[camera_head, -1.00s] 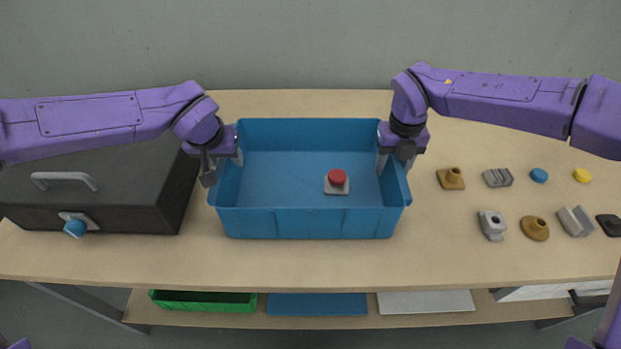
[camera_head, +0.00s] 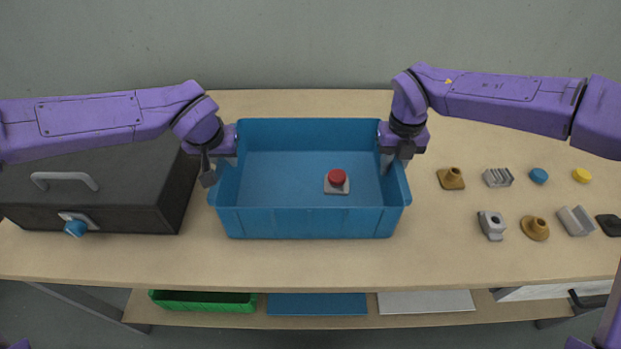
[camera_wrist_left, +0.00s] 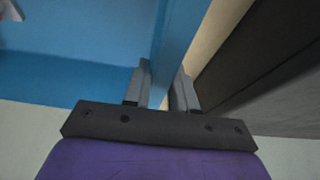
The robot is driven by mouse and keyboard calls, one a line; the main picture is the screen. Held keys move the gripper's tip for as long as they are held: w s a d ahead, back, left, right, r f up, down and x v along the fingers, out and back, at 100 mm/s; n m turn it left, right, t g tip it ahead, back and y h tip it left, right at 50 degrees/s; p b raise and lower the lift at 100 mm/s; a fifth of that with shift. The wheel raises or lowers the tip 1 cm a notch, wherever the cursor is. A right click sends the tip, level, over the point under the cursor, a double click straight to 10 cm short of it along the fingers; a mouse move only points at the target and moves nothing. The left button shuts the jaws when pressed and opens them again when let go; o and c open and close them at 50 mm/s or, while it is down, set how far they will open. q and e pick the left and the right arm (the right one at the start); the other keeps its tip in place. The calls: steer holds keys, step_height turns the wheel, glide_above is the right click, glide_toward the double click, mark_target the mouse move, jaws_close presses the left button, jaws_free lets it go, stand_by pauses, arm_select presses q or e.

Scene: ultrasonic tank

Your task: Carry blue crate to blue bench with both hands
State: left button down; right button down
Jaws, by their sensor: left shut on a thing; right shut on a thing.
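The blue crate (camera_head: 310,223) stands upright on the wooden table in the middle of the head view. A red button on a grey base (camera_head: 337,181) sits inside it. My left gripper (camera_head: 211,172) is shut on the crate's left wall; the left wrist view shows the blue wall between its two fingers (camera_wrist_left: 163,88). My right gripper (camera_head: 396,160) is shut on the crate's right wall. Its fingertips are partly hidden by its own body. No blue bench can be made out; a blue flat panel (camera_head: 317,304) lies on the lower shelf.
A black box with a handle and blue knob (camera_head: 110,180) stands close on the left. Several small parts, including a brass piece (camera_head: 451,179) and a grey block (camera_head: 491,225), lie on the table (camera_head: 300,262) at right. A green crate (camera_head: 204,307) is on the shelf below.

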arm_select(q)
steer(key=shift+w+r, duration=0.1)
arm_select(e)
steer(key=shift+w+r, duration=0.1)
stand_by(0.7)
